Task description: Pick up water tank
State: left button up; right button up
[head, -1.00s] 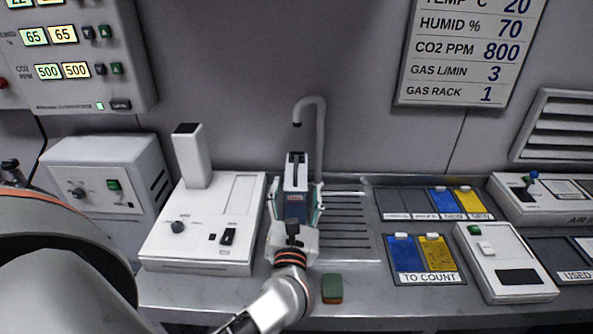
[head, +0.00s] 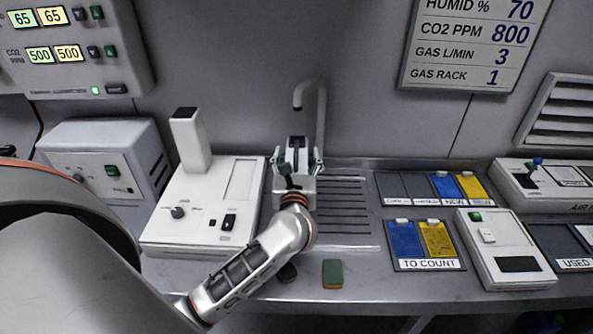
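The water tank (head: 297,144) stands upright under the faucet at the sink. Only its dark top and a narrow strip below show; the rest is hidden behind my gripper. My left gripper (head: 297,160) reaches in from the front, with one teal-edged finger on each side of the tank. The fingers stand wide apart around it. I cannot tell whether they touch its sides. My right gripper is not in view.
The faucet (head: 321,115) curves just above and behind the tank. A white device (head: 205,222) stands close on the left. A ribbed drainboard (head: 343,205) is clear on the right. A green-and-orange sponge (head: 333,273) lies in front.

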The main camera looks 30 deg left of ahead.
pick_arm(q)
grip_shut()
jog(key=shift+r, duration=0.2)
